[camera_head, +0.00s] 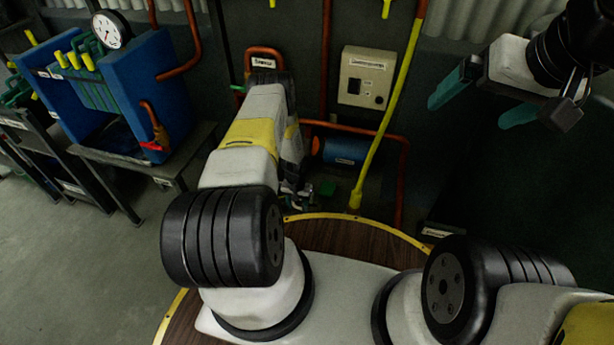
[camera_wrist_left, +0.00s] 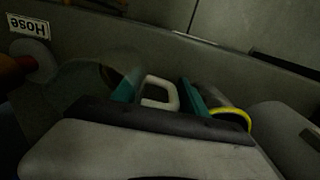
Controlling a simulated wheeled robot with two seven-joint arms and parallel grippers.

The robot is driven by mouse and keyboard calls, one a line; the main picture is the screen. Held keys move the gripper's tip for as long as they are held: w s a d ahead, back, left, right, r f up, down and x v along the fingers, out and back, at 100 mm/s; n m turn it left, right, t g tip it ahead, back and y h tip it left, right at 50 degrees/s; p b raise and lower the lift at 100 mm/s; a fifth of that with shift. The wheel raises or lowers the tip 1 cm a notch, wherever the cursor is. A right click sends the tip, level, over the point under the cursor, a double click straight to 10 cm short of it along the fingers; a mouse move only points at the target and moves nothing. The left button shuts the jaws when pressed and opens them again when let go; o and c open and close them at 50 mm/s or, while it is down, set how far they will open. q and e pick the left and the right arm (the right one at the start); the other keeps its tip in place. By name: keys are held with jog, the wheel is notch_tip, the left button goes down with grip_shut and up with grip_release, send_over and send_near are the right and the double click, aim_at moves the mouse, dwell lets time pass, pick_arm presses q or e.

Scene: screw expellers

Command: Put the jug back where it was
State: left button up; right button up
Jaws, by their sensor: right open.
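In the left wrist view, a pale loop-shaped handle (camera_wrist_left: 160,93) stands between the teal fingers of my left gripper (camera_wrist_left: 158,96). It looks like the jug's handle, but the jug's body cannot be made out in the dark. The fingers lie close on both sides of the loop; whether they press on it is unclear. In the head view my left gripper (camera_head: 296,192) is low behind my forearm, near the floor, and no jug shows there. My right gripper (camera_head: 482,102) is open and empty at the upper right, its teal fingers wide apart.
A "Hose" label (camera_wrist_left: 28,24) and a yellow ring (camera_wrist_left: 233,118) are near the left gripper. A blue cylinder (camera_head: 345,150), red pipes and a yellow hose (camera_head: 389,120) stand close by. A grey control box (camera_head: 366,77) is on the wall. A blue machine (camera_head: 160,85) stands at left.

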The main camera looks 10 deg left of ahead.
pick_arm(q)
jog(key=shift+r, duration=0.1)
notch_tip(320, 180, up, 12)
jog(key=shift+f, duration=0.1)
notch_tip(320, 180, up, 37)
jog(key=w+d+t, duration=0.1)
jog(key=d+t, duration=0.1)
jog(key=t, duration=0.1)
jog(key=s+d+r+t+h, duration=0.1)
jog(key=s+d+r, duration=0.1)
jog(key=s+r, duration=0.65)
jog(key=s+d+r+t, duration=0.1)
jog(key=s+d+r, duration=0.1)
jog(key=s+r, duration=0.7)
jog(key=s+d+r+t+h, duration=0.1)
jog(key=s+d+r, duration=0.1)
jog(key=s, duration=0.6)
jog(key=shift+s+r+m, duration=0.15)
jog(key=shift+r+m, duration=0.15)
jog(key=shift+r, duration=0.4)
